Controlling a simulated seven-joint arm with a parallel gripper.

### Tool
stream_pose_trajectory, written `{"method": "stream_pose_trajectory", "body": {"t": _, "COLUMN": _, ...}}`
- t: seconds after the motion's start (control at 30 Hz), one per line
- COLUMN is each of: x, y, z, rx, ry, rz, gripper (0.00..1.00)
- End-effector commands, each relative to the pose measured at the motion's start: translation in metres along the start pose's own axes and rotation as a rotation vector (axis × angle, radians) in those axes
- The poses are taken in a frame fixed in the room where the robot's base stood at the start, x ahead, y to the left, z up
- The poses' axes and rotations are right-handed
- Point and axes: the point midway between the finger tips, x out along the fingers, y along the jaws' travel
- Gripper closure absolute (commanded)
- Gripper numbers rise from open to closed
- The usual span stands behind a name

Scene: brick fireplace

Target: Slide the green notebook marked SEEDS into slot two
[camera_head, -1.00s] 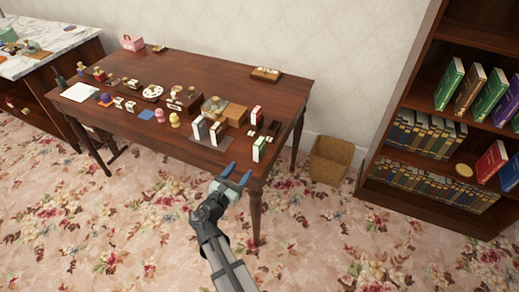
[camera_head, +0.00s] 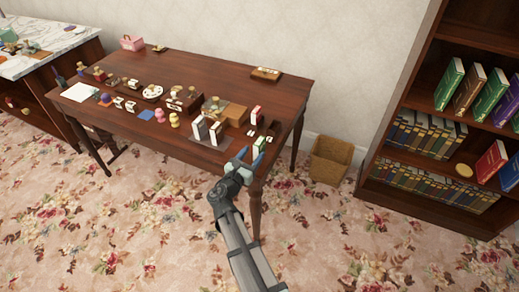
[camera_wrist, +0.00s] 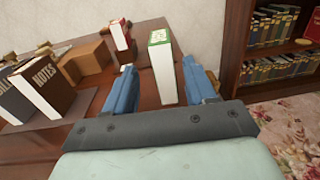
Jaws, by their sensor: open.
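The green notebook (camera_head: 259,146) stands upright near the table's front right corner. In the wrist view the green notebook (camera_wrist: 163,70) shows pale page edges and a green cover with white marks too small to read. My gripper (camera_head: 249,157) is open at the table's front edge by this notebook. In the wrist view the blue fingers of my gripper (camera_wrist: 160,72) appear on either side of the notebook, with gaps to both sides. A brown book marked NOTES (camera_wrist: 47,84) and a partly cropped dark book (camera_wrist: 12,98) stand to the left. Slot numbers are not legible.
A grey mat or base (camera_wrist: 78,112) lies under the standing books. A brown box (camera_wrist: 88,58) and a red book (camera_wrist: 119,36) stand behind. Many small items fill the table (camera_head: 205,75) to the left. A bookcase (camera_head: 400,100) and a wicker basket (camera_head: 331,160) are at right.

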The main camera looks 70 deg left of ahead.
Motion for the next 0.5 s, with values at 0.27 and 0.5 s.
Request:
{"method": "stream_pose_trajectory", "body": {"t": 0.27, "x": 0.029, "y": -0.004, "z": -0.003, "rx": 0.000, "ry": 0.001, "rz": -0.002, "gripper": 0.45}}
{"method": "stream_pose_trajectory", "body": {"t": 0.5, "x": 0.051, "y": -0.004, "z": -0.003, "rx": 0.000, "ry": 0.000, "rz": 0.000, "gripper": 0.45}}
